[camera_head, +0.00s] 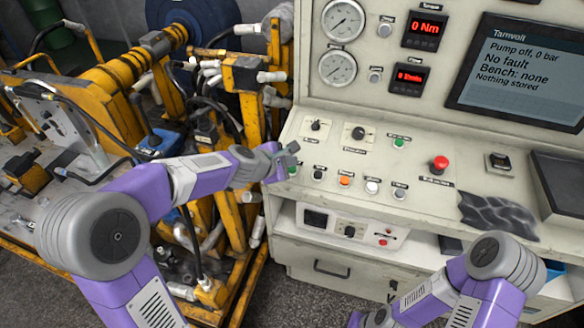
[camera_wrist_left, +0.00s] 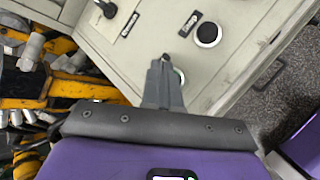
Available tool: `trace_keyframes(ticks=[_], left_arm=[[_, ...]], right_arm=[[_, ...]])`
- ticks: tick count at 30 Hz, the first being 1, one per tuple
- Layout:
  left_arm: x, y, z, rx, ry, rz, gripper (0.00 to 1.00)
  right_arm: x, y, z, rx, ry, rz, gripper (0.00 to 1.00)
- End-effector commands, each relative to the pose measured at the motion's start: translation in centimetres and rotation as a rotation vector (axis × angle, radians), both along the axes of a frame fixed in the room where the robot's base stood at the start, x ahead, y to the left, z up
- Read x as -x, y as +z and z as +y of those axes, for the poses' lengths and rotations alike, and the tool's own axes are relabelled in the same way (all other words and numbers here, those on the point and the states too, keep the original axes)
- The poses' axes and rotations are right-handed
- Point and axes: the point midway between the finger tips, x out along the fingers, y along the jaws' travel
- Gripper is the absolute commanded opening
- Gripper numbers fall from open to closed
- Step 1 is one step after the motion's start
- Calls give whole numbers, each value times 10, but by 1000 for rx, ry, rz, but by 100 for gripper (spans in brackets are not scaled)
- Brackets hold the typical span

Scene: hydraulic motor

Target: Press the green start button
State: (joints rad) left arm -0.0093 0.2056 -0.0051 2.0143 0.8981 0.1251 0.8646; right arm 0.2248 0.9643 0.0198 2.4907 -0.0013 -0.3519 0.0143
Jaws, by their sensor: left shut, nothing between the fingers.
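A green button (camera_head: 292,170) sits at the left end of the console's front row, partly covered by my left gripper (camera_head: 286,154). A second green button (camera_head: 399,142) sits further back and right. Their labels are too small to read. My left gripper is shut and empty, just above the left green button; I cannot tell whether it touches. In the left wrist view its closed fingertips (camera_wrist_left: 163,62) point at the panel, with a pale round button edge (camera_wrist_left: 180,75) beside them, mostly hidden. My right forearm shows at the lower right, but its gripper is out of frame.
The panel also carries a black knob (camera_head: 316,125), an orange button (camera_head: 345,180), a white button (camera_head: 372,186) and a red emergency button (camera_head: 439,163). The screen (camera_head: 520,72) reads "Pump off, 0 bar, No fault". Yellow machinery (camera_head: 120,75) stands close on the left.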

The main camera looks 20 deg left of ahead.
Motion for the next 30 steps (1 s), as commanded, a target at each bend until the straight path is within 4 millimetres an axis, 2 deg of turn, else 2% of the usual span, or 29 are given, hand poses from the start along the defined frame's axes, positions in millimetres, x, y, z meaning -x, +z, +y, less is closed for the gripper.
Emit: trace_keyframes(ticks=[16,24,30], left_arm=[[0,0,0,0,0,0,0],[-1,-9,0,0,0,0,0],[-1,-8,0,0,0,0,0]], right_arm=[[0,0,0,0,0,0,0],[0,-8,0,0,0,0,0],[0,-8,0,0,0,0,0]])
